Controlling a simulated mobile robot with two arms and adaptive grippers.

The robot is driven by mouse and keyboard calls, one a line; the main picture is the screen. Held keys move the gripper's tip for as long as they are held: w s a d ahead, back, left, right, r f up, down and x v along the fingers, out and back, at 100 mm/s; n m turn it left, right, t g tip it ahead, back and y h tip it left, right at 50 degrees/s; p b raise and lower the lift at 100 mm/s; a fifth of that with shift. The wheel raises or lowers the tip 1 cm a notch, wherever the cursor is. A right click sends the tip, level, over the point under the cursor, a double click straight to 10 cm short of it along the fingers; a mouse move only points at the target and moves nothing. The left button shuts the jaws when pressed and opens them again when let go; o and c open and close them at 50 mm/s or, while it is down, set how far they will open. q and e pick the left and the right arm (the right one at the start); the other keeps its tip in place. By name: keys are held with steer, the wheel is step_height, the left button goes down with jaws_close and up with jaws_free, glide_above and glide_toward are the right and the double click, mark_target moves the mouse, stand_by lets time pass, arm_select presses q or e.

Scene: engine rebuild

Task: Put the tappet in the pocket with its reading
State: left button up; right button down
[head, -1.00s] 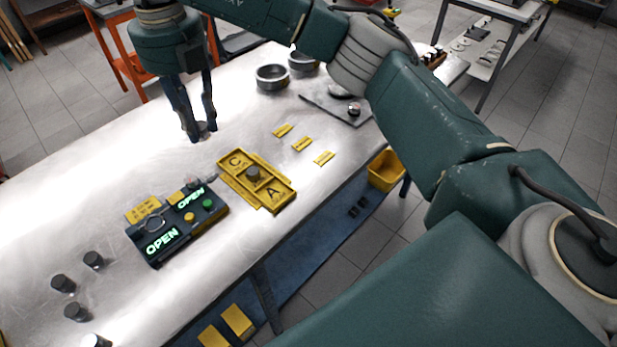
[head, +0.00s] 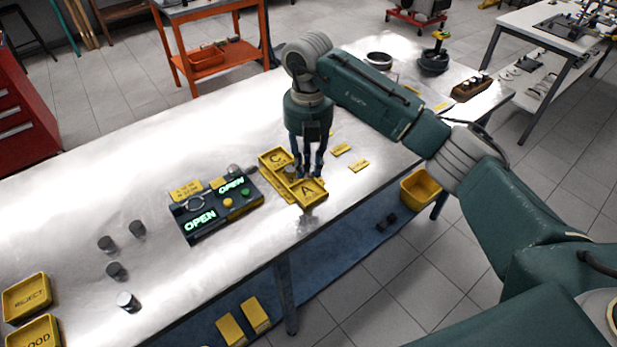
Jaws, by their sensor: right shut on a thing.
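The yellow pocket tray (head: 268,178) lies near the table's front edge, with letters C and A showing on its end pockets. A grey tappet (head: 290,172) sits in the middle pocket, partly hidden by a finger. My right gripper (head: 308,174) points down over the tray, between the middle pocket and A. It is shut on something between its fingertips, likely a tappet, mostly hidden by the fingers. The dark gauge box (head: 222,208) stands left of the tray, both its displays reading OPEN. My left gripper is out of view.
Several loose tappets (head: 116,271) stand at the table's left, near the yellow REJECT tray (head: 27,297) and the GOOD tray (head: 35,334). Yellow tags (head: 359,166) lie right of the pocket tray. A yellow bin (head: 420,188) is beyond the table's front edge.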

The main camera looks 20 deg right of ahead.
mark_target(308, 192)
steer(key=shift+f, duration=1.15)
step_height(308, 192, down, 4)
steer(key=shift+r+p, duration=0.1)
steer(key=shift+p, duration=0.6)
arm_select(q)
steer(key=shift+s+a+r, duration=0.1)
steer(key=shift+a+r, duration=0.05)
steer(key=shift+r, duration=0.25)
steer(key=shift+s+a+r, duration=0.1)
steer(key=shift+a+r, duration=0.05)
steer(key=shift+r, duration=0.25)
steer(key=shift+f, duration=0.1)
arm_select(e)
steer(key=c, duration=1.5)
jaws_free()
steer(key=shift+f, duration=0.2)
steer(key=shift+o, duration=0.2)
